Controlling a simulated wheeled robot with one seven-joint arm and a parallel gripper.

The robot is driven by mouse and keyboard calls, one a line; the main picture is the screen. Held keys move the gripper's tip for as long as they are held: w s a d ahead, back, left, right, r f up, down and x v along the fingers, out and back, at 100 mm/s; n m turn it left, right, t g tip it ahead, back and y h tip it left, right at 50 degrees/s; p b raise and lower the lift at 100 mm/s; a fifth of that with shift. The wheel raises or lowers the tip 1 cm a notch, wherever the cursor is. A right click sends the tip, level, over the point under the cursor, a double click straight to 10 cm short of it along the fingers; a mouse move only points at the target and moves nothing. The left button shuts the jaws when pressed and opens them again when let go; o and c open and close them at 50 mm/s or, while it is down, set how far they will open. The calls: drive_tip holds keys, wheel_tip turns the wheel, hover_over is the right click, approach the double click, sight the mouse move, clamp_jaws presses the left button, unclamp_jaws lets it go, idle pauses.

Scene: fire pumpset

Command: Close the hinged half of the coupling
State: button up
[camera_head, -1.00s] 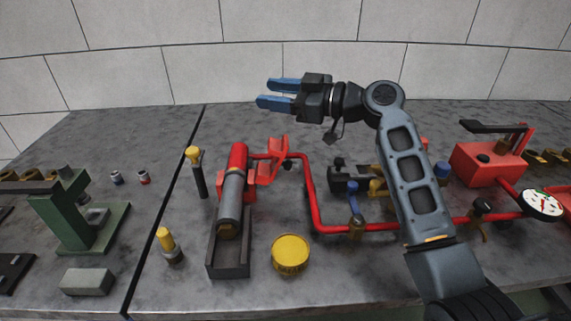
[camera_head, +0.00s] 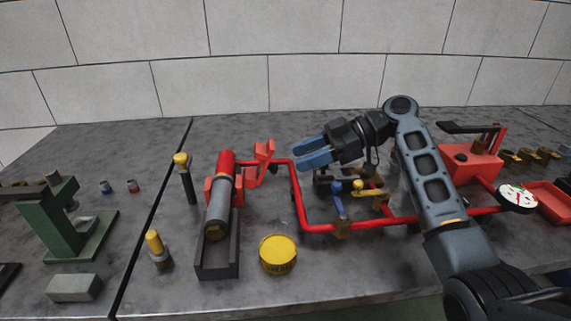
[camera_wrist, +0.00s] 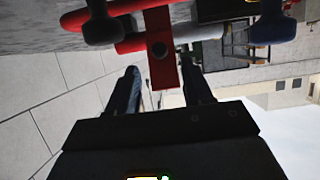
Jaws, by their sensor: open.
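The coupling (camera_head: 209,190) is a red clamp around the joint between the red pipe end (camera_head: 225,162) and the grey cylinder (camera_head: 218,207). Its hinged half (camera_head: 264,150) is a red flap swung up and open to the right of the pipe. My gripper (camera_head: 304,157) is open and empty, to the right of the flap, with blue fingers pointing left. In the wrist view a red plate with a dark hole (camera_wrist: 161,62), likely the flap, shows ahead between the two fingers. I cannot tell whether it touches them.
Red piping (camera_head: 302,205) with blue-handled and yellow valves lies under and beside my arm. A yellow tin (camera_head: 278,255) stands in front. A yellow-topped black post (camera_head: 186,178) stands left of the coupling. A red tank (camera_head: 470,163) and gauge (camera_head: 517,198) are at right.

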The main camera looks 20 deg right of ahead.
sight(264, 165)
drive_tip(key=shift+p+x, duration=0.35)
drive_tip(key=shift+x, duration=2.4)
drive_tip(key=shift+c, duration=0.3)
clamp_jaws()
